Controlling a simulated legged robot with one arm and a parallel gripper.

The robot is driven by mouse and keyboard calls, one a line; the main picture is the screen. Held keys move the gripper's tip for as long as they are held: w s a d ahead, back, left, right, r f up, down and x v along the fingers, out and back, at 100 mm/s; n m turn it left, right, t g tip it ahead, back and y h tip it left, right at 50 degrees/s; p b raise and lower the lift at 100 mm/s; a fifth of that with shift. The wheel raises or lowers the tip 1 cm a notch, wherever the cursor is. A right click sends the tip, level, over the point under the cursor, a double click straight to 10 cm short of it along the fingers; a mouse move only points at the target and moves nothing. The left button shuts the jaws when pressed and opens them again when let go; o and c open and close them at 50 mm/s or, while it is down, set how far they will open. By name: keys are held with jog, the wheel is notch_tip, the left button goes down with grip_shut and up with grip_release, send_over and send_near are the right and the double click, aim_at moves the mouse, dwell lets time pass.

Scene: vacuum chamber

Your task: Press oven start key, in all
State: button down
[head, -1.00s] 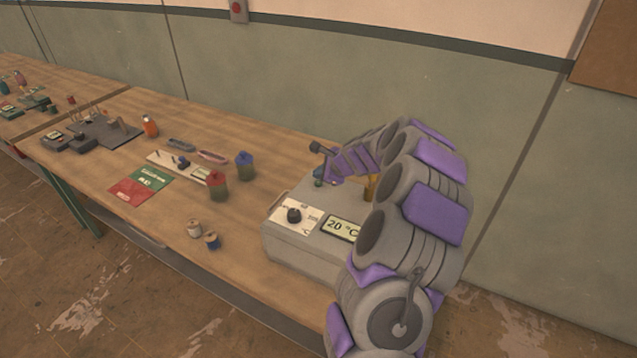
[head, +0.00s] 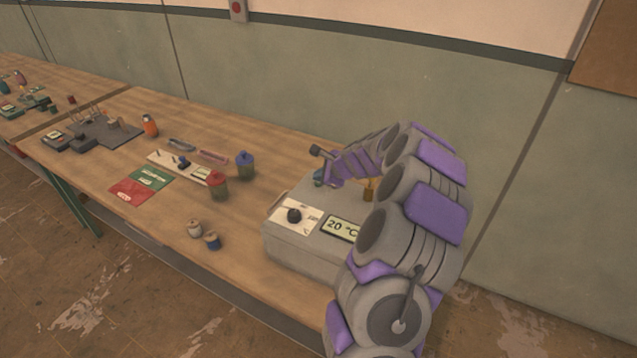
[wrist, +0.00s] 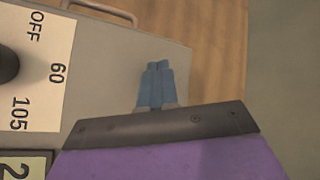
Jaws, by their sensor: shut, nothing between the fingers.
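The oven (head: 290,245) is a grey box at the right end of the bench. Its top carries a white dial plate with a black knob (head: 293,215) and a display (head: 341,228) reading 20 °C. My gripper (head: 319,177) is over the far part of the oven top, beyond the dial plate. In the wrist view its blue fingers (wrist: 155,82) are together and empty above the grey top, near its edge. The plate there (wrist: 40,65) reads OFF, 60 and 105. I cannot make out a start key; my fingers and arm hide part of the top.
A red-lidded jar (head: 218,186) and a blue-lidded jar (head: 245,165) stand left of the oven. Two small spools (head: 203,235) stand near the front edge. The wall is behind.

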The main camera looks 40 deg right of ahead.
jog(key=shift+f, duration=0.35)
dwell(0.3)
dwell(0.4)
jog(key=shift+r+p, duration=0.9)
jog(key=shift+p, duration=0.15)
notch_tip(320, 180, up, 5)
jog(key=p, duration=0.5)
dwell(0.4)
